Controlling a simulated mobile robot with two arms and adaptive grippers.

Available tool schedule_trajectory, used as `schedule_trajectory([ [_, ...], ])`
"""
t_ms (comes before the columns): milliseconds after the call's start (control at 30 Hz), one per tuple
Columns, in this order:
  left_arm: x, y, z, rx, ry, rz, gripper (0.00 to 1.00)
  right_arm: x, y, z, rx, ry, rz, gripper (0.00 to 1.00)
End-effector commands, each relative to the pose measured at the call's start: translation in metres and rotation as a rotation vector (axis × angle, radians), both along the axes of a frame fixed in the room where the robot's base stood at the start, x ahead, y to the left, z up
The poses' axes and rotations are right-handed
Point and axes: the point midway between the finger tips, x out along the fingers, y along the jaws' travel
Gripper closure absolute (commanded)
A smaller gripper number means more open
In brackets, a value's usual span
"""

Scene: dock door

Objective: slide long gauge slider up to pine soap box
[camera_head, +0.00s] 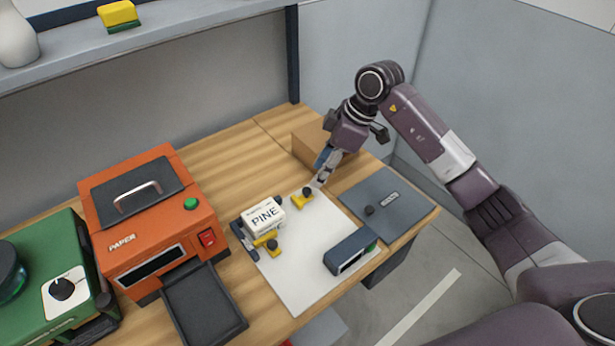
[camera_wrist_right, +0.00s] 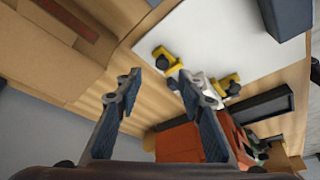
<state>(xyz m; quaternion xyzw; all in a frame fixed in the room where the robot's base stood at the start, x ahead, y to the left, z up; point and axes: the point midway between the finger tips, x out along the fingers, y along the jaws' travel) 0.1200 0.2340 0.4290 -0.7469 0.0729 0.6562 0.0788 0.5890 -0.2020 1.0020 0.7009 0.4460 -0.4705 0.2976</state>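The white pine soap box (camera_head: 263,216) stands at the left edge of a white sheet (camera_head: 300,270) on the wooden bench. A yellow piece with a black knob (camera_head: 303,200) lies to the box's right, apart from it; a second yellow piece (camera_head: 267,241) sits right in front of the box. I cannot tell which is the long gauge slider. My right gripper (camera_head: 321,178) is just behind the first yellow piece. In the wrist view, its fingers (camera_wrist_right: 156,78) are open and empty, the first yellow piece (camera_wrist_right: 165,60) beyond them. A finger partly hides the box. My left gripper is out of view.
An orange paper machine (camera_head: 150,225) and a green machine (camera_head: 50,285) stand left. A cardboard box (camera_head: 308,145) is behind my right gripper. A grey plate with a knob (camera_head: 400,208) and a dark blue device (camera_head: 350,252) lie right.

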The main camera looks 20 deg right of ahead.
Motion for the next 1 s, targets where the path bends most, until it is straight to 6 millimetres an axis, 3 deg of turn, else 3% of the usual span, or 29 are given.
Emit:
schedule_trajectory([
  [200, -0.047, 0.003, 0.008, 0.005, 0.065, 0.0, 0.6, 0.004, 0.014, -0.033, 0.002, 0.004, 0.002, 0.64],
  [300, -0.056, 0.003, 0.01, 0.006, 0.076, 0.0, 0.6, 0.007, 0.018, -0.045, 0.002, 0.002, 0.001, 0.64],
  [500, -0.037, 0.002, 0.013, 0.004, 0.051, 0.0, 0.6, 0.01, 0.023, -0.058, 0.001, 0.0, 0.001, 0.64],
  [633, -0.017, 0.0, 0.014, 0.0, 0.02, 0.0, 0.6, 0.01, 0.023, -0.059, 0.001, -0.001, 0.002, 0.64],
  [733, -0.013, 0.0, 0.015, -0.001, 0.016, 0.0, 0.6, 0.01, 0.023, -0.059, 0.001, -0.001, 0.002, 0.64],
  [1000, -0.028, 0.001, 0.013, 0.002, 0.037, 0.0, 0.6, 0.01, 0.023, -0.058, 0.001, -0.002, 0.002, 0.93],
])
